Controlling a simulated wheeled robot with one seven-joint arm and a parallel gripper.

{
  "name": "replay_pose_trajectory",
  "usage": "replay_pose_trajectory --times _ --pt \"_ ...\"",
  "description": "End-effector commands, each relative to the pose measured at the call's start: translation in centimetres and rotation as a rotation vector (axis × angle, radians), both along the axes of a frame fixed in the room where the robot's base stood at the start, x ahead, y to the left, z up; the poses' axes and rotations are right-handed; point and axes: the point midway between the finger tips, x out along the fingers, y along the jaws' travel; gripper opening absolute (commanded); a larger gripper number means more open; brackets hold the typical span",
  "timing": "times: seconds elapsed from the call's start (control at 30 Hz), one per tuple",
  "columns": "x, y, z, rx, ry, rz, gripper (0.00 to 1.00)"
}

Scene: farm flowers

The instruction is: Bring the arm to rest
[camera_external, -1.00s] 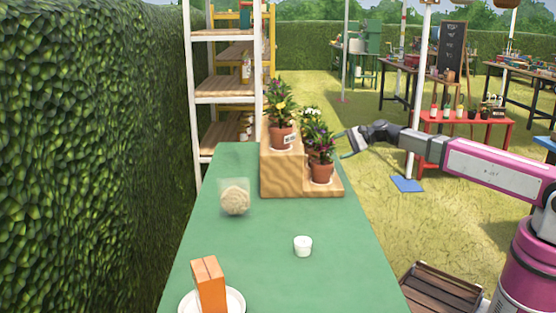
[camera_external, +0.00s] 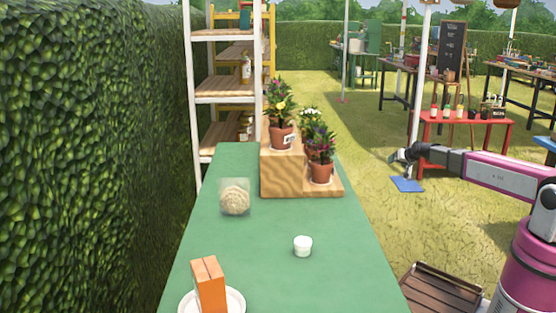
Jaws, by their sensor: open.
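My gripper (camera_external: 398,156) is at the end of my pink and grey arm, to the right of the green table (camera_external: 262,267) and clear of it. It is small in the picture, open, and I see nothing held in it. Several potted flowers stand on a stepped wooden stand (camera_external: 284,172) at the far end of the table. One pot (camera_external: 321,172) is on the lower step, to the left of my gripper and apart from it.
On the table are a clear block with a round beige thing (camera_external: 236,197), a small white cup (camera_external: 303,246) and an orange block (camera_external: 209,285) on a white plate (camera_external: 238,303). A wooden crate (camera_external: 440,290) stands right of the table. A hedge (camera_external: 90,150) borders the left.

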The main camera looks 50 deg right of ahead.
Motion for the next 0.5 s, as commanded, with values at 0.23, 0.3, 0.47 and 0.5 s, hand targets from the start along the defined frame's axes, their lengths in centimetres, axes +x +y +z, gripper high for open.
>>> replay_pose_trajectory --times 0.23,0.3,0.47,0.5 --pt "-2.4 -1.5 -2.4 -0.162 0.1 0.059 0.76" --pt "-2.4 -0.1 -2.9 -0.167 0.128 0.086 0.76" --pt "-2.4 2.8 -3.9 -0.155 0.174 0.133 0.76" --pt "-2.5 3.7 -4.1 -0.15 0.186 0.145 0.76"
